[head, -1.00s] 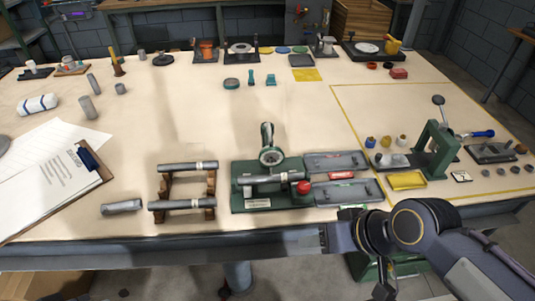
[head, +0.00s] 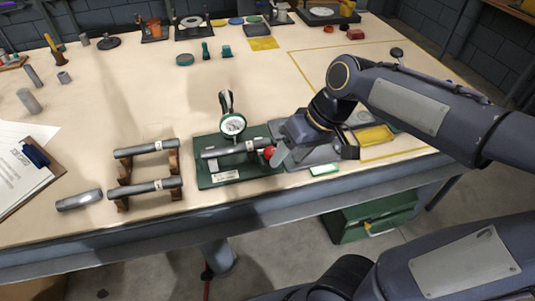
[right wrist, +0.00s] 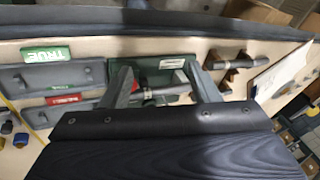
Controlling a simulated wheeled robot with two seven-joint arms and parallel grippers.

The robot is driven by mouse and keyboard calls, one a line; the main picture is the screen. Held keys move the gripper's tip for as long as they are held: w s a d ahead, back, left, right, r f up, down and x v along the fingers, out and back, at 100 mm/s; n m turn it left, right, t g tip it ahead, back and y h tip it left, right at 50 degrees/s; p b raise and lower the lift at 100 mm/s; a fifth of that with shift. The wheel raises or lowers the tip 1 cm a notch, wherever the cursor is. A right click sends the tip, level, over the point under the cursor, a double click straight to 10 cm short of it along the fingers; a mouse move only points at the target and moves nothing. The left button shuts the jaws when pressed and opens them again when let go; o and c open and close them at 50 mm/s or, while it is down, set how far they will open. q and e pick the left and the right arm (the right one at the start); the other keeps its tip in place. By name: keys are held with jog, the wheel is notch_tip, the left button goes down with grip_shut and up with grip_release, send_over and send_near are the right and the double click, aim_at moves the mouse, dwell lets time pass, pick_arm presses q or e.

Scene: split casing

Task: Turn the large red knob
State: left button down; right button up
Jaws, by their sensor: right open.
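The red knob (head: 268,152) is a round ball at the right end of the grey cylinder on the green gauge fixture (head: 205,180). A round dial gauge (head: 232,124) stands behind the cylinder. My right gripper (head: 279,143) comes in from the right, open, with its fingers close to the knob; contact cannot be told. In the right wrist view the open right gripper (right wrist: 160,78) has its fingers apart, with the red knob (right wrist: 137,91) seen between them, nearer the left finger. My left gripper is not in view.
Grey trays (right wrist: 52,75) with green and red labels lie beside the fixture, partly under my right arm. A wooden rack (head: 122,190) with two grey cylinders stands left of it. A loose cylinder (head: 78,200) and a clipboard (head: 35,165) lie farther left.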

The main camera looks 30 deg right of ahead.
aim_at(271, 151)
jog(key=w+f+g+h+b, duration=0.1)
jog(key=w, duration=0.3)
jog(key=w+d+f+n+g+h+b, duration=0.1)
jog(key=w+f+b, duration=0.1)
jog(key=w, duration=0.2)
jog(key=w+d+f+n+h+b, duration=0.1)
jog(key=w+h, duration=0.1)
jog(key=w, duration=0.2)
jog(key=shift+w+d+f+g, duration=0.15)
jog(key=shift+w+d+g, duration=0.1)
jog(key=shift+w+g, duration=0.15)
pick_arm(q)
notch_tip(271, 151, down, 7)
jog(key=b, duration=0.1)
jog(key=shift+b, duration=0.3)
pick_arm(e)
notch_tip(271, 151, down, 8)
jog(key=shift+r, duration=0.25)
jog(key=shift+c, duration=0.2)
